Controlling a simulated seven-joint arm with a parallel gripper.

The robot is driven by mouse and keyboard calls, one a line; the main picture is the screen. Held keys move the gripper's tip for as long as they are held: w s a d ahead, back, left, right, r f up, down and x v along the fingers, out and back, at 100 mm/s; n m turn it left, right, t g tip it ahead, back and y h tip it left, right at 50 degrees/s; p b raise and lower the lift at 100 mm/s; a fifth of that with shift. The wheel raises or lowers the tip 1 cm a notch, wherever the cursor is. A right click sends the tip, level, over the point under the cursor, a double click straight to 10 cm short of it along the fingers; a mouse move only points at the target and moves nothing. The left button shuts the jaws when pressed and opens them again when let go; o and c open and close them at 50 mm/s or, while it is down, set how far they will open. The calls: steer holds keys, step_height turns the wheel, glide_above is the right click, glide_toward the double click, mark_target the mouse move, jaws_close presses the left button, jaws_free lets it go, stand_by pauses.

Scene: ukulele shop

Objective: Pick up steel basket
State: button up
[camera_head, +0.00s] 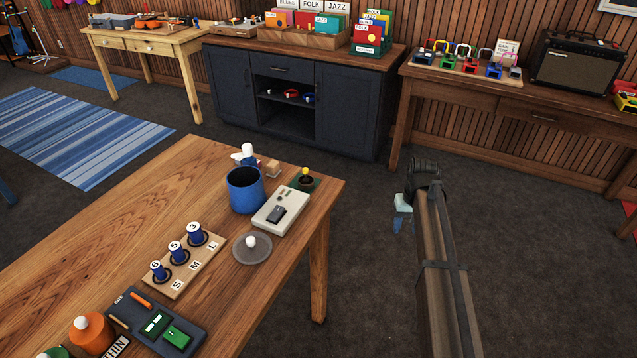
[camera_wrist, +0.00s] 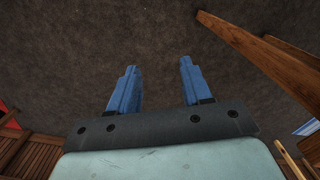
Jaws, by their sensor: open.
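I cannot make out a steel basket in either view. In the wrist view my gripper (camera_wrist: 158,70) shows two blue fingers spread apart with only dark floor between them. In the head view my gripper (camera_head: 399,225) hangs over the floor to the right of the wooden table (camera_head: 140,205), apart from everything. My arm hides part of the floor there.
The table holds a blue cylindrical pot (camera_head: 245,190), a round lid (camera_head: 252,248), a light grey device (camera_head: 281,211), a board with blue spools (camera_head: 185,265) and a dark tray (camera_head: 157,322). A dark cabinet (camera_head: 350,112) and a side table (camera_head: 540,110) stand behind. Open floor surrounds my gripper.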

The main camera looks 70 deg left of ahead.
steer(key=s+a+r+n+y, duration=0.1)
steer(key=s+a+r+n, duration=0.1)
steer(key=s+a+r, duration=0.95)
steer(key=n+y, duration=0.1)
steer(key=n, duration=0.1)
glide_toward(306, 169)
steer(key=f, duration=0.5)
steer(key=shift+s+a+f, duration=0.1)
steer(key=shift+s+a, duration=0.25)
steer(key=shift+w+a+f, duration=0.1)
steer(key=shift+a+f, duration=0.05)
steer(key=shift+f, duration=0.75)
steer(key=shift+a+f, duration=0.15)
steer(key=shift+f, duration=0.75)
steer(key=shift+w+a+f, duration=0.1)
steer(key=shift+a+f, duration=0.1)
steer(key=shift+f, duration=0.7)
jaws_close()
